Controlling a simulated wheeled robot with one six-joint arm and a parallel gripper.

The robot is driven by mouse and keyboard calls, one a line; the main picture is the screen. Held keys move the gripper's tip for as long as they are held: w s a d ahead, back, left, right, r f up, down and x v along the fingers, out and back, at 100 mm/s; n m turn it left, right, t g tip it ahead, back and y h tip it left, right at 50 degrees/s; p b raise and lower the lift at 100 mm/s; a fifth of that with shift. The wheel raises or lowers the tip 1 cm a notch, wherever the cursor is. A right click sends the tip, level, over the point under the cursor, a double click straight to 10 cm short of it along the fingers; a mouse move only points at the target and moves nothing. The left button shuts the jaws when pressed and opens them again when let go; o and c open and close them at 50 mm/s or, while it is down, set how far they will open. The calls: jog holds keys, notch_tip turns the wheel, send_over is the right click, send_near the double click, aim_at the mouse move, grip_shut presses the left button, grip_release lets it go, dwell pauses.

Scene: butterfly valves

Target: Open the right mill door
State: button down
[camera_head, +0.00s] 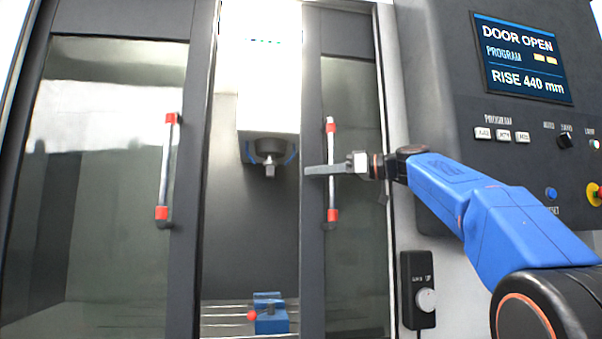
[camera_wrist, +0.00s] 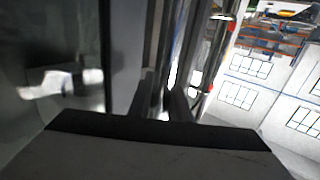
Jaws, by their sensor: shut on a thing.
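The right mill door (camera_head: 354,250) is a dark-framed glass panel with a vertical metal handle (camera_head: 331,195) that has red ends. My gripper (camera_head: 325,170) is shut around the middle of this handle, with its fingers reaching across it from the right. In the wrist view the two dark fingers (camera_wrist: 166,100) are close together; what lies between them is hard to make out. The left mill door (camera_head: 110,190) stands apart from the right one. A tall gap between them shows the mill's inside.
Inside are a spindle head (camera_head: 268,150) and a blue vise (camera_head: 270,318) with a red knob. The control panel (camera_head: 530,110) on the right reads "DOOR OPEN" and "RISE 440 mm". A small box with a dial (camera_head: 418,290) hangs below my arm, close to the right door.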

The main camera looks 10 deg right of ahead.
jog(key=shift+d, duration=0.75)
jog(key=c, duration=1.6)
grip_release()
jog(key=shift+c, duration=0.2)
notch_tip(320, 180, up, 10)
